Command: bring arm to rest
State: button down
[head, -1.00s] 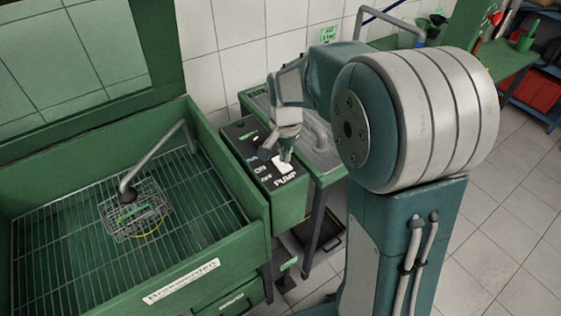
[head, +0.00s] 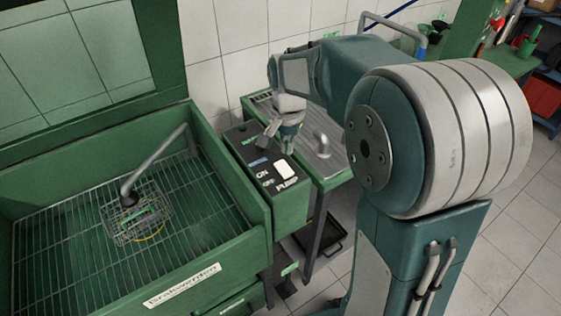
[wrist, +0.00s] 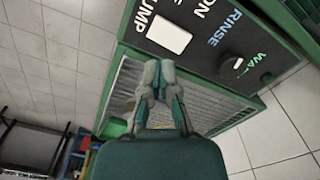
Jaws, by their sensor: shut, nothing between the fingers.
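My gripper (head: 289,147) is shut and empty. In the head view it hangs above the right edge of the pump control panel (head: 257,160), near the green-framed drain table. In the wrist view my gripper (wrist: 158,68) points toward the panel (wrist: 210,25), with its fingertips together over the ribbed metal top. The white pump switch (head: 285,169) sits on the panel between the ON/OFF and PUMP lettering; it also shows in the wrist view (wrist: 168,34), clear of the fingers. I cannot tell the exact gap between fingers and panel.
A green wash basin (head: 215,190) with a wire grate stands left; a small wire basket (head: 137,212) lies in it under a bent spout (head: 158,163). The ribbed drain table (head: 318,130) adjoins the panel. A tiled wall is behind, and tiled floor is clear at right.

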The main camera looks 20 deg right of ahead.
jog(key=s+r+n+t, duration=0.2)
jog(key=s+r+n, duration=0.1)
jog(key=s, duration=0.7)
jog(key=s+r+n+t, duration=0.3)
jog(key=s+r+n, duration=0.1)
jog(key=s, duration=0.7)
jog(key=shift+r+n+t, duration=0.25)
jog(key=shift+n+t, duration=0.05)
jog(key=shift+n, duration=0.4)
